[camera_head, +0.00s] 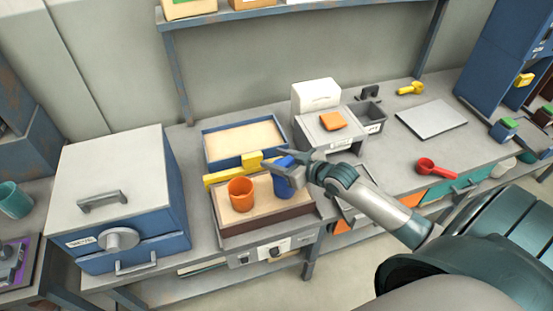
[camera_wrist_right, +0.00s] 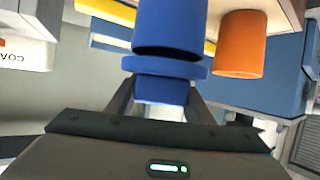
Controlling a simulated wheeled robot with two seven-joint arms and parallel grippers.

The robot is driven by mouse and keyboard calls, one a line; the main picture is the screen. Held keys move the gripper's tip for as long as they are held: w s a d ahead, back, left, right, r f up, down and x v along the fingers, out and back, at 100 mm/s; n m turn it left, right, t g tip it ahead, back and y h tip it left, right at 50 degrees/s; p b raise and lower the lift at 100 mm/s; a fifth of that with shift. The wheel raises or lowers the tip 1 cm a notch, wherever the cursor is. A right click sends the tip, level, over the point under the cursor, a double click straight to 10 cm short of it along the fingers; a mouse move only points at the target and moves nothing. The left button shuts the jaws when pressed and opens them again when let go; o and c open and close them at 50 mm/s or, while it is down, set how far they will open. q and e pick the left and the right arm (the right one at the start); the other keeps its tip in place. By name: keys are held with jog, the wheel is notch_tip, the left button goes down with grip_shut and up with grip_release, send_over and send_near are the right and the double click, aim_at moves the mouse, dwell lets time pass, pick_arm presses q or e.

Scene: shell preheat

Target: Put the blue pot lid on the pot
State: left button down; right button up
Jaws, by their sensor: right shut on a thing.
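A blue pot (camera_head: 281,184) stands upright on the right part of a light-topped tray or heater. In the right wrist view, which is upside down, the blue pot (camera_wrist_right: 172,22) shows its dark open mouth. My right gripper (camera_head: 300,163) is at the top of the pot. It is shut on the knob of the blue pot lid (camera_wrist_right: 165,67). The lid's disc is close over the pot's mouth, roughly in line with it, and a dark gap shows between them. In the head view the gripper partly hides the lid. My left gripper is not in view.
An orange pot (camera_head: 240,195) stands just left of the blue pot. A yellow bar-like part (camera_head: 232,171) lies behind them, before a blue-rimmed tray (camera_head: 243,138). A large grey-blue box (camera_head: 119,190) stands left. A red scoop (camera_head: 437,168) lies right on the bench.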

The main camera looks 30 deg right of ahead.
aim_at(289, 165)
jog(key=shift+f+b, duration=0.3)
jog(key=shift+f, duration=0.2)
jog(key=o, duration=0.7)
jog(key=shift+o, duration=0.2)
jog(key=shift+s, duration=0.1)
jog(key=shift+p+v, duration=2.9)
jog(key=shift+v, duration=1.15)
jog(key=shift+p+v, duration=0.7)
jog(key=shift+v, duration=0.65)
